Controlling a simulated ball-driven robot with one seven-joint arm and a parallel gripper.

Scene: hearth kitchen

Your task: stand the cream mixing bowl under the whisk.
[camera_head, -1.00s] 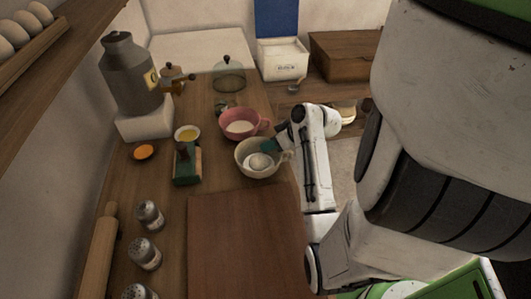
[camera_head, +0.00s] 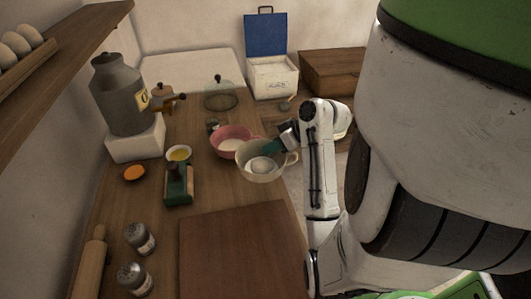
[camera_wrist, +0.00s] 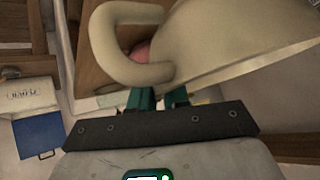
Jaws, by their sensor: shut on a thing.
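The cream mixing bowl (camera_head: 262,174) is at the right edge of the wooden counter, beside the pink bowl, with a pale rounded thing inside. In the wrist view the bowl (camera_wrist: 235,45) fills the upper right, with its looped handle (camera_wrist: 103,48) at upper left. My gripper (camera_head: 273,147) is shut on the bowl near its rim and handle; its teal fingers also show in the wrist view (camera_wrist: 160,97). The exact grip is partly hidden. I cannot tell if the bowl is clear of the counter. I cannot make out a whisk.
The pink bowl (camera_head: 233,134) stands close left of the cream bowl. A green-based device (camera_head: 178,185), a small yellow-filled bowl (camera_head: 179,154) and a glass dome (camera_head: 220,98) stand on the counter. A brown board (camera_head: 235,250) lies in front. A blue-lidded white box (camera_head: 272,77) stands behind.

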